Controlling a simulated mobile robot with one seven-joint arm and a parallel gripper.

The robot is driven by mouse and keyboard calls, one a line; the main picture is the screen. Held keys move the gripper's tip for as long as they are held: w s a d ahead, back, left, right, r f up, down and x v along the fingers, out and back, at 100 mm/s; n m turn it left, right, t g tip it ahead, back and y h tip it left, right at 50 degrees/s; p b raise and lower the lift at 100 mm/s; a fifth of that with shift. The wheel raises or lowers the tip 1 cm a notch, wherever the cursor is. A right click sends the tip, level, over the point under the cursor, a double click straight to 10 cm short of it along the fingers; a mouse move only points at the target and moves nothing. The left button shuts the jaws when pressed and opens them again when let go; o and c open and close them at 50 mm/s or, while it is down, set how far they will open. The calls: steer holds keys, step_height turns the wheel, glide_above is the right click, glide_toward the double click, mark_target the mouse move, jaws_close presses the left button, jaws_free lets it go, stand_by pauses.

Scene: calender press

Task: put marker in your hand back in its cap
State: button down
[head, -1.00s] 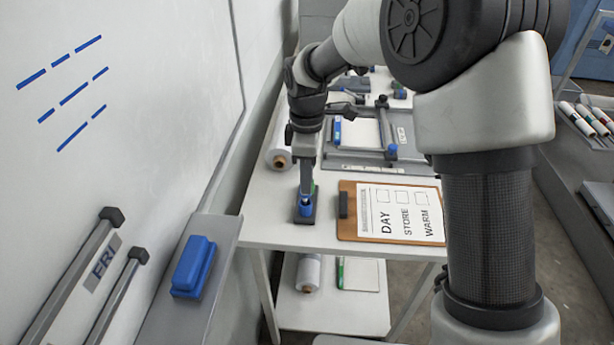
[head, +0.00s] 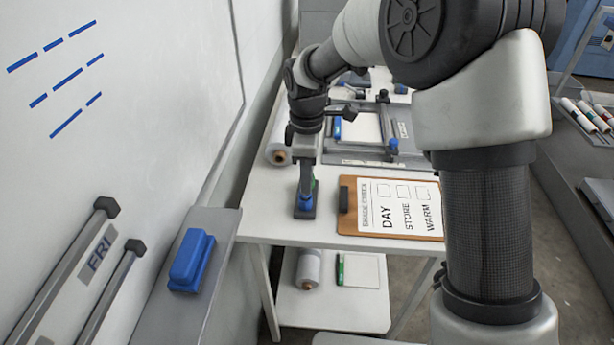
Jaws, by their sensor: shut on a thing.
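My gripper (head: 305,194) points straight down over the near left part of the white table (head: 262,222). The marker itself is hidden by my gripper. I cannot tell whether its tip is inside the blue piece or just above it. A bit of green shows right behind the fingers.
A clipboard (head: 410,233) with a printed sheet lies just right of the gripper. A paper roll (head: 277,154) and a grey press frame (head: 372,160) are behind. At left are a whiteboard (head: 130,110) and a blue eraser (head: 191,262) on its ledge.

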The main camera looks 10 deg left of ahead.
steer(key=shift+f, duration=0.4)
steer(key=c, duration=1.6)
jaws_free()
steer(key=shift+o, duration=0.2)
step_height(320, 180, up, 17)
steer(key=s+d+r+m+t+p, duration=0.1)
steer(key=s+d+r+m+t, duration=0.1)
steer(key=s+d+r+m, duration=0.45)
steer(key=s+d+r+m+t+p, duration=0.1)
steer(key=s+d+m, duration=0.25)
steer(key=d, duration=0.55)
steer(key=s+d+f+m+t, duration=0.2)
steer(key=s+d+m, duration=0.5)
steer(key=s, duration=0.4)
steer(key=shift+s+d+f+m+t, duration=0.35)
steer(key=shift+f+m, duration=0.2)
steer(key=shift+m, duration=0.25)
